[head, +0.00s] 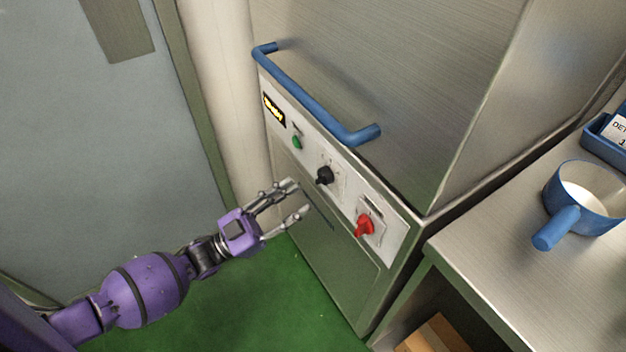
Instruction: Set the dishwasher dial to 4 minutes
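The steel dishwasher (400,95) stands in the middle of the head view, with a pale control panel (346,190) along its front. On the panel are a green button (297,142), a black round dial (325,175) and a red rotary switch (365,225). The dial's markings are too small to read. My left gripper (299,197) is in front of the panel, just below and left of the black dial. Its fingers are spread and empty, and look apart from the dial. My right gripper is not in view.
A blue handle bar (310,100) juts out above the panel. At right, a steel counter (485,260) holds a blue pot (592,215) with its handle toward the dishwasher, and a blue bin (603,140) behind. The green floor (255,310) is clear. A grey door (90,150) is at left.

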